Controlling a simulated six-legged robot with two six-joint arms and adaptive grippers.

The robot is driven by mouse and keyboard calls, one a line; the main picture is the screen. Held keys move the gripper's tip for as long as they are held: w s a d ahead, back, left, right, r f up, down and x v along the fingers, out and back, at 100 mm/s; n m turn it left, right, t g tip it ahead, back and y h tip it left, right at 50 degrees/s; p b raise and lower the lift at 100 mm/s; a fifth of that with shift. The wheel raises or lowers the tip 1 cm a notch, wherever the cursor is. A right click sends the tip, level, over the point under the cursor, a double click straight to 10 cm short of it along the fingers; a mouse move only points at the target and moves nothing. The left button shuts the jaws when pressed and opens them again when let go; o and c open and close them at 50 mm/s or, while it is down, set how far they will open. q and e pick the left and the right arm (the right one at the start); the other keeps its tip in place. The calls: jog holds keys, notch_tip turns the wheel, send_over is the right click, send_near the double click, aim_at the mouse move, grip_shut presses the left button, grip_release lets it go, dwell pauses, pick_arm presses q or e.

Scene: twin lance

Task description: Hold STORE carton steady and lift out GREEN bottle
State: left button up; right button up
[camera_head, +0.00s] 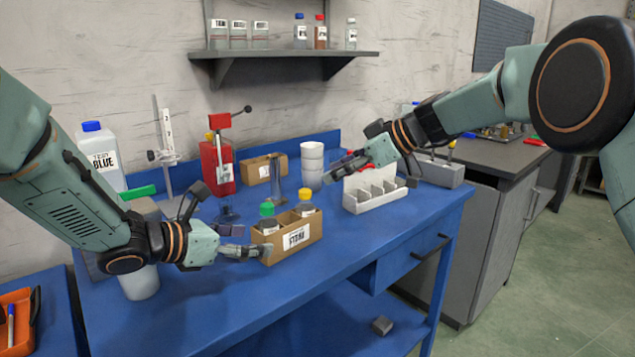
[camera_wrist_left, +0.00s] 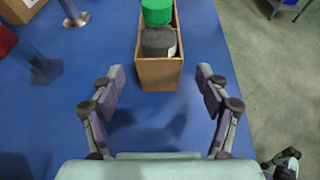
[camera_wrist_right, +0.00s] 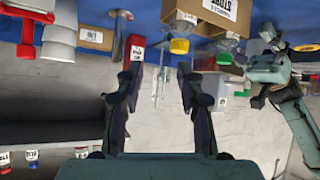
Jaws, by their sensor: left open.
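The cardboard STORE carton (camera_head: 303,234) stands on the blue table, its label facing front. The green-capped bottle (camera_head: 267,211) stands upright in its left part, and a yellow-capped bottle (camera_head: 305,197) in its right part. My left gripper (camera_head: 246,240) is open at the carton's left end; in the left wrist view its fingers point at the carton's end wall (camera_wrist_left: 160,77), apart from it, with the green cap (camera_wrist_left: 157,12) beyond. My right gripper (camera_head: 343,170) is raised behind and right of the carton. In the right wrist view its fingers (camera_wrist_right: 158,72) are spread and empty.
A white divided rack (camera_head: 375,201) stands right of the carton. Stacked white cups (camera_head: 312,162), a second carton (camera_head: 262,170) and a red device (camera_head: 217,160) stand behind. A large TRIED BLUE-type bottle (camera_head: 103,158) is at left.

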aim_at(277, 239)
pick_arm(q)
jog(key=shift+a, duration=0.2)
jog(key=shift+d, duration=0.25)
jog(key=shift+x, duration=3.75)
pick_arm(e)
jog(key=s+a+n+g, duration=0.3)
jog(key=s+a+g, duration=0.1)
jog(key=s+a, duration=0.1)
jog(key=shift+s+a+y, duration=0.15)
jog(key=shift+s+y, duration=0.15)
jog(key=shift+s, duration=0.6)
jog(key=shift+r, duration=0.1)
pick_arm(q)
jog(key=shift+c, duration=0.5)
jog(key=c, duration=1.1)
jog(key=shift+c, duration=0.2)
pick_arm(e)
jog(key=shift+o, duration=0.3)
